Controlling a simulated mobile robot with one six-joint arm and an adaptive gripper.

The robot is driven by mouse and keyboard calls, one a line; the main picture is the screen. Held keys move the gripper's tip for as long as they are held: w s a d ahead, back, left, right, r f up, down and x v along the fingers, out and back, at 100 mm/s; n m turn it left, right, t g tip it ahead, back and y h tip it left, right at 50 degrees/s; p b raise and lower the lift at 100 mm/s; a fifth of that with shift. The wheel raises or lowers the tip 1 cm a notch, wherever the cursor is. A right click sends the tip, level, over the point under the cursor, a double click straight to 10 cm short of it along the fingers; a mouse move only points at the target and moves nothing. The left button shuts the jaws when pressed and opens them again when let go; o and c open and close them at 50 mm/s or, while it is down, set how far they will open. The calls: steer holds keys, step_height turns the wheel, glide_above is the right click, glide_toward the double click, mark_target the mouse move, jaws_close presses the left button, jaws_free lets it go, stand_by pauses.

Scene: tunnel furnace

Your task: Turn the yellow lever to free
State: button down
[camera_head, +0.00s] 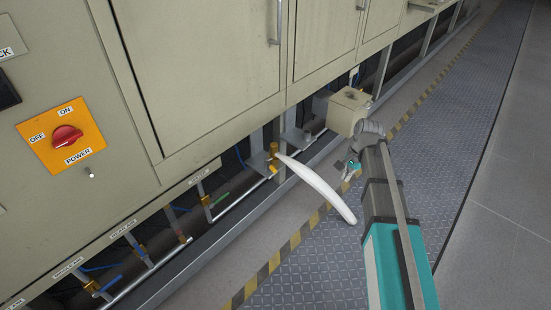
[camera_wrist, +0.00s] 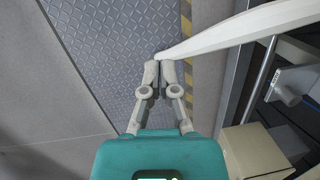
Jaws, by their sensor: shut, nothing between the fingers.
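A long, curved, whitish lever (camera_head: 320,185) reaches out from a yellow-brass fitting (camera_head: 274,151) under the cabinet, over the striped floor edge. I see no lever that is plainly yellow. In the wrist view the pale lever (camera_wrist: 235,34) enters from the upper right, and its narrow end shows right by my fingertips. My gripper (camera_wrist: 159,74) is shut and empty, its two fingertips together. Whether they touch the lever end, I cannot tell. In the head view my gripper (camera_head: 347,168) shows small, beyond and to the right of the lever, partly hidden by my arm.
A beige cabinet fills the left, with a red power switch (camera_head: 66,136) on an orange plate. Small valves and pipes (camera_head: 207,203) run beneath it. A beige box (camera_head: 348,109) stands beyond the lever. The metal walkway (camera_head: 430,160) at right is clear.

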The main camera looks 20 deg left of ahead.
mark_target(272, 169)
steer(key=w+a+r+m+p, duration=0.1)
steer(key=w+a+r+m, duration=0.1)
steer(key=a, duration=0.8)
steer(key=w+a+r+m+g+y+p, duration=0.1)
steer(key=w+a, duration=0.3)
steer(key=a, duration=0.6)
steer(key=shift+w+r+m+p, duration=0.4)
steer(key=shift+r+m+p, duration=0.25)
steer(key=shift+r+m, duration=0.2)
steer(key=shift+f, duration=0.15)
steer(key=s+a+f+b, duration=0.4)
steer(key=a+f+b, duration=0.1)
steer(key=f+b, duration=0.4)
steer(key=shift+s+f+b, duration=0.25)
steer(key=shift+f+b, duration=0.1)
steer(key=shift+b, duration=0.2)
steer(key=shift+a, duration=0.1)
